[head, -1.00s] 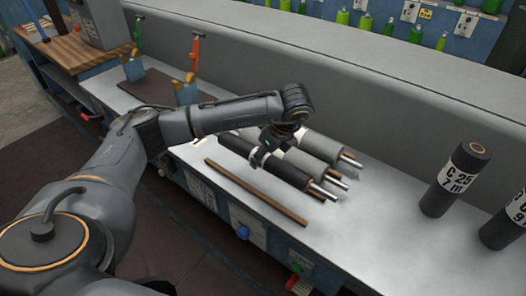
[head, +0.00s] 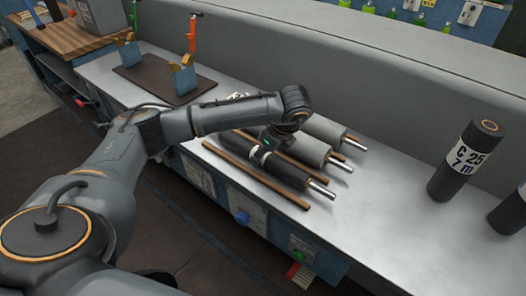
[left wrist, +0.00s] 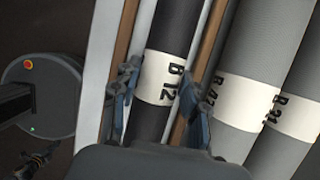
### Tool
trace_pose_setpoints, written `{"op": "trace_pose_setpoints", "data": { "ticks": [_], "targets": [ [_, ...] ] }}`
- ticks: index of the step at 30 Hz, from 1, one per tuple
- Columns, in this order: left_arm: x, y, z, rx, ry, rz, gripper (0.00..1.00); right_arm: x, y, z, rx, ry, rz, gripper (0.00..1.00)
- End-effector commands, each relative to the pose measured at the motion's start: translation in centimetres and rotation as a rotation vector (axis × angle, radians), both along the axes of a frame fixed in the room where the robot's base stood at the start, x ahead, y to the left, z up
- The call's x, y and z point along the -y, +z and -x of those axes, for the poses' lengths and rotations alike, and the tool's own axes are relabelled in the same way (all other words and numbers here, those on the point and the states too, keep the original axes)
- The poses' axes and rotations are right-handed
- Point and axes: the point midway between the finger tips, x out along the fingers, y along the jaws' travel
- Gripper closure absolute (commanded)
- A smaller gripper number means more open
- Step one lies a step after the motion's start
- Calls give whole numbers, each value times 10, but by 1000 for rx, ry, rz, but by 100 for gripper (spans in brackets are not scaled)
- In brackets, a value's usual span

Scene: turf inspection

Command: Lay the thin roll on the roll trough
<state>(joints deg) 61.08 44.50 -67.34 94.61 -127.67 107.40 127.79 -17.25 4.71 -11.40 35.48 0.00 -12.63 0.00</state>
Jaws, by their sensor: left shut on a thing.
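The thin roll is a dark roll with a white band, marked B 12 in the left wrist view (left wrist: 168,45); it also shows in the head view (head: 285,172), with a metal pin at its end. My left gripper (head: 262,150) is shut around its white band; in the left wrist view its fingers (left wrist: 155,100) sit on both sides of it. Whether the roll clears the bench is hard to tell. The roll trough, a dark brown base (head: 145,82) with two blue notched supports, stands empty at the bench's far left.
Two thicker grey rolls (head: 300,143) lie just behind the held roll. A wooden strip (head: 250,170) lies in front of it, another behind. An upright dark roll marked C 25 (head: 467,160) stands at the right.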

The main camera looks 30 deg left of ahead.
Motion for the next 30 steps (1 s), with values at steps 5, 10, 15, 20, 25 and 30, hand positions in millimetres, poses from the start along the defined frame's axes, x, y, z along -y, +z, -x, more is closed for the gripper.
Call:
{"op": "trace_pose_setpoints", "data": {
  "ticks": [5, 10, 15, 20, 25, 30],
  "targets": [
    [0, 1, 0, 1, 1, 0, 100, -1, 0, -1, 2, 0, -1, 100],
    [0, 1, 0, 1, 1, 0, 48, -2, 0, -1, 3, 0, -3, 100],
    [0, 1, 0, 1, 1, 0, 30, -3, 0, -1, 3, 0, -5, 100],
    [0, 1, 0, 0, 0, 0, 30, -4, 0, -2, 3, 1, -6, 100],
    [0, 4, 1, -2, 0, 0, 30, -2, 1, -4, 5, 1, -3, 100],
    [0, 28, 0, 0, 0, 0, 30, -2, 22, -3, 3, 1, -3, 100]
  ]
}}
